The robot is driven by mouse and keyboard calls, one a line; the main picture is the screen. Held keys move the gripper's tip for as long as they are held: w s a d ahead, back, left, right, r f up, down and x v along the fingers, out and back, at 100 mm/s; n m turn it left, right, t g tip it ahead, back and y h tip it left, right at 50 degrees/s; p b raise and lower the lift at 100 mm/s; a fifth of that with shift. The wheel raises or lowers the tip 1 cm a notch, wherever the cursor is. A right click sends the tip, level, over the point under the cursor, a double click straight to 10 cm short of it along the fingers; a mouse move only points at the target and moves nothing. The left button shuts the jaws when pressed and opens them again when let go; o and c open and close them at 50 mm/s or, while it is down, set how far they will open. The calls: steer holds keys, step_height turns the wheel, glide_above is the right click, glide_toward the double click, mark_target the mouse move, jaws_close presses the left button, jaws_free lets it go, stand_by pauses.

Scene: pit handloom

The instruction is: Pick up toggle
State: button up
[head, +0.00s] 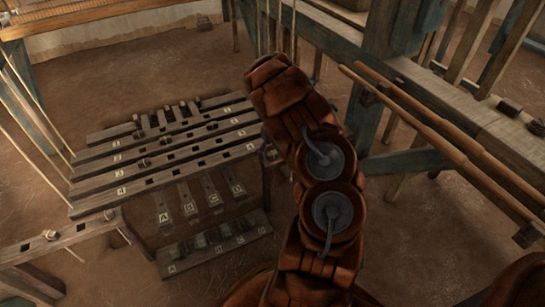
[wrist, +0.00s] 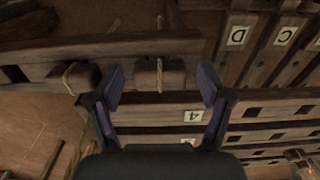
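In the wrist view, a short wooden piece with a pale cord (wrist: 160,75), likely the toggle, lies at the end of a slotted wooden beam (wrist: 35,72). My gripper (wrist: 160,88) is open, with one dark finger to each side of this piece and visible gaps between. Nothing is held. A second pale cord loop (wrist: 70,76) is wrapped on the beam to the left of the left finger.
Numbered slotted bars (head: 165,150) lie in parallel at left, with several small pieces on them. Lettered treadles (head: 188,203) hang below. A blue-green loom post (head: 380,60) and long wooden poles (head: 450,140) stand right of my arm. Earth floor (head: 130,285) is open at front.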

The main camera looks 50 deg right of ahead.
steer(key=c, duration=0.9)
steer(key=shift+r, duration=0.1)
steer(key=shift+c, duration=0.2)
